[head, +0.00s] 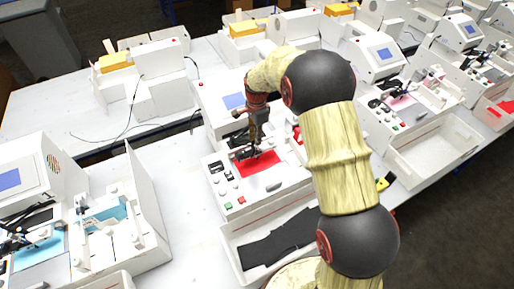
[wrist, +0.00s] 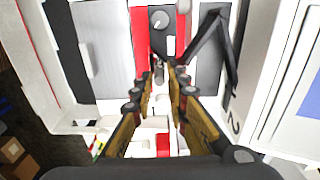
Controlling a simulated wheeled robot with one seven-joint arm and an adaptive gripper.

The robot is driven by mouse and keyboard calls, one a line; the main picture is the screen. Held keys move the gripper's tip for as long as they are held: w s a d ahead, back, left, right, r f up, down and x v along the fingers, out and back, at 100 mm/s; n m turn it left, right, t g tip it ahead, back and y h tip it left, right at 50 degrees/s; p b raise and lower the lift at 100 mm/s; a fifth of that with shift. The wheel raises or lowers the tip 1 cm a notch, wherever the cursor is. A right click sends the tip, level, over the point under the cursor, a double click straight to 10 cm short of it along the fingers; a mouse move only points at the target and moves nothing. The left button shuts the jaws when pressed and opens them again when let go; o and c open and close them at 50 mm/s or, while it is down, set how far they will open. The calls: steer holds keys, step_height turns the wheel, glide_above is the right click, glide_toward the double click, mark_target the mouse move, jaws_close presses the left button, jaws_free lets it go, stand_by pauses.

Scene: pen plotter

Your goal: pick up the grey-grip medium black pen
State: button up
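My gripper (head: 256,138) points down over the near plotter machine, just above the red sheet (head: 261,164) in the head view. In the wrist view my gripper's two yellow-brown fingers (wrist: 162,82) reach forward with a narrow gap at their tips. A small dark and grey upright piece (wrist: 158,72) shows between the tips; it may be the pen with the grey grip, but it is too small to be sure. I cannot tell whether the fingers touch it. Black plotter parts (head: 246,153) lie close beside the fingertips in the head view.
A black jointed arm (wrist: 218,45) of the plotter stands close to the right finger in the wrist view. A white tray with dark sheets (head: 280,240) lies in front of the machine. Other white plotters (head: 125,215) stand left and right.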

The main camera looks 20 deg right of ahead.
mark_target(257, 150)
steer(key=shift+f, duration=1.5)
steer(key=shift+c, duration=1.3)
jaws_close()
steer(key=shift+r, duration=0.1)
